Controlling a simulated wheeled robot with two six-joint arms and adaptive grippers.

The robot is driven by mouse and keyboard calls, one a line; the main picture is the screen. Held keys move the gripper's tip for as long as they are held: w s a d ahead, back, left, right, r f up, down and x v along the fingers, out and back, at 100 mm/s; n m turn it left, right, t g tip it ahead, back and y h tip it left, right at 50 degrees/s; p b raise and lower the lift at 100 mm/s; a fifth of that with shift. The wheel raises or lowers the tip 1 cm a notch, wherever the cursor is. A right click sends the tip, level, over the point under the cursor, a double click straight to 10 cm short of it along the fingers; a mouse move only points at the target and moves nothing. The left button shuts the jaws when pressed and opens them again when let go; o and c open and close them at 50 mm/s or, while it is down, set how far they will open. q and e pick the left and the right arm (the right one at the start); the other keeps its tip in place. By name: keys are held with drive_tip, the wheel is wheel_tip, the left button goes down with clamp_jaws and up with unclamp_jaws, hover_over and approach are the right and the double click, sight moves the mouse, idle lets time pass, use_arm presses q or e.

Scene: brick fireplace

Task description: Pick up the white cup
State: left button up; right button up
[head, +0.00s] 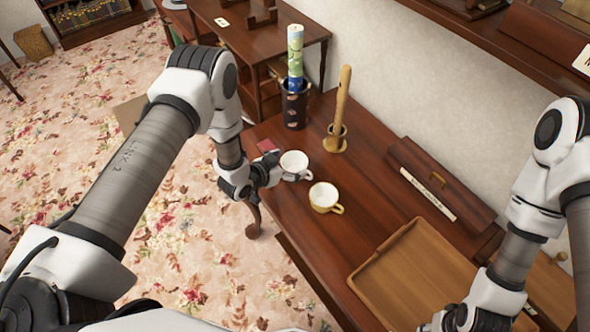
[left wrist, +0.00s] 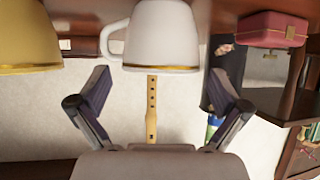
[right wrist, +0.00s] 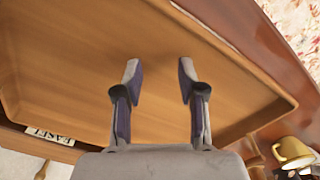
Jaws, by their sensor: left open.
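The white cup (head: 294,163) stands upright on the dark wooden table, close to its left edge. My right gripper (right wrist: 157,75) is open and empty over the wooden tray.
A yellow cup (head: 322,195) stands close to the white cup. Behind are a dark canister (head: 295,108) with a rolled tube and a wooden flute (head: 341,100) on a stand. The wooden tray (head: 385,240) and a dark box (head: 435,180) lie to the right. A small red box (left wrist: 273,28) is nearby.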

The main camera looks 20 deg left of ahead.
use_arm(q)
drive_tip(key=shift+x, duration=1.15)
drive_tip(key=shift+s+r, duration=0.1)
drive_tip(key=shift+s, duration=0.05)
drive_tip(key=shift+s+a+r, duration=0.1)
drive_tip(key=shift+s+a, duration=0.05)
drive_tip(key=shift+c, duration=1.3)
drive_tip(key=shift+s, duration=0.1)
drive_tip(key=c, duration=0.6)
drive_tip(key=shift+c, duration=1.1)
